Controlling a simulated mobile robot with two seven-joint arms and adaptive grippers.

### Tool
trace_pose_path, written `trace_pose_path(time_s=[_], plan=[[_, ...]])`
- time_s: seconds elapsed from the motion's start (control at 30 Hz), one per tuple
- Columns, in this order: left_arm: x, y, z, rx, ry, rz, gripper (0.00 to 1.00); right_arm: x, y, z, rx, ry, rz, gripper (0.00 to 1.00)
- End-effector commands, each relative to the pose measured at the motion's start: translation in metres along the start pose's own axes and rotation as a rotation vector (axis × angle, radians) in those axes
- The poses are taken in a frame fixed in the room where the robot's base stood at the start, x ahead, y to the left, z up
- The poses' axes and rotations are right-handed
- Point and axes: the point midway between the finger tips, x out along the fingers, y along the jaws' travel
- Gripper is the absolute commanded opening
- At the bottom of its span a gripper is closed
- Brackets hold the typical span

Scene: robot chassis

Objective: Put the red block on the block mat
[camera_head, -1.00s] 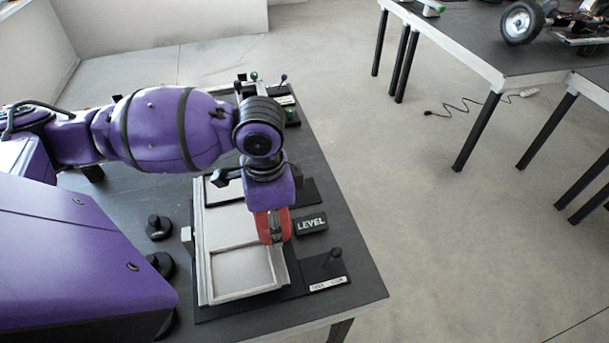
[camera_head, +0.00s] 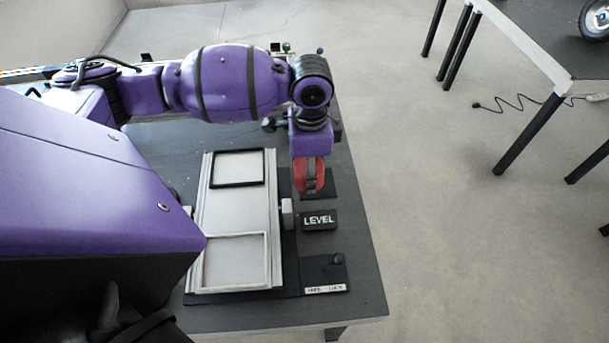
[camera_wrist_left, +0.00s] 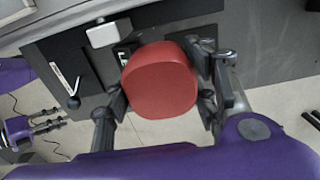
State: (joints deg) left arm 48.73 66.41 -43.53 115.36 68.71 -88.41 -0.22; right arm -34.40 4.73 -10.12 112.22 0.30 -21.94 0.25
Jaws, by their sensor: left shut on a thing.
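My left gripper (camera_head: 311,183) is shut on the red block (camera_head: 300,174). In the left wrist view the red block (camera_wrist_left: 160,80) sits between the two dark fingers of the gripper (camera_wrist_left: 160,103). In the head view the block is partly hidden by the gripper. Behind and below it is a flat black square (camera_head: 330,184) on the table, right of the tray, which looks like the block mat. I cannot tell whether the block touches it.
A pale tray (camera_head: 222,210) with a black frame at the back and a white frame at the front lies left of the gripper. A black LEVEL sign (camera_head: 320,220) stands in front of the block. A black pad with a knob (camera_head: 338,259) is nearer the front.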

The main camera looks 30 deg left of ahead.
Motion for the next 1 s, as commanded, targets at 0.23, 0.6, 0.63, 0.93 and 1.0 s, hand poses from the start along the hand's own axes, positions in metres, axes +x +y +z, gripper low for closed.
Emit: trace_pose_path(time_s=[0.23, 0.6, 0.63, 0.93, 1.0], plan=[[0.036, -0.038, -0.018, -0.002, 0.001, 0.002, 0.00, 0.004, 0.002, 0.002, 0.003, 0.005, 0.006, 0.40], [0.061, -0.059, -0.028, 0.001, 0.004, -0.002, 0.00, 0.008, 0.006, -0.003, -0.003, 0.019, 0.011, 0.40], [0.063, -0.060, -0.029, 0.001, 0.004, -0.002, 0.00, 0.008, 0.006, -0.003, -0.004, 0.018, 0.011, 0.40], [0.095, -0.063, -0.030, 0.001, 0.003, -0.002, 0.00, 0.009, 0.007, 0.004, -0.010, 0.007, 0.011, 0.40], [0.096, -0.063, -0.030, 0.001, 0.005, -0.004, 0.00, 0.009, 0.007, 0.004, -0.010, 0.007, 0.010, 0.40]])
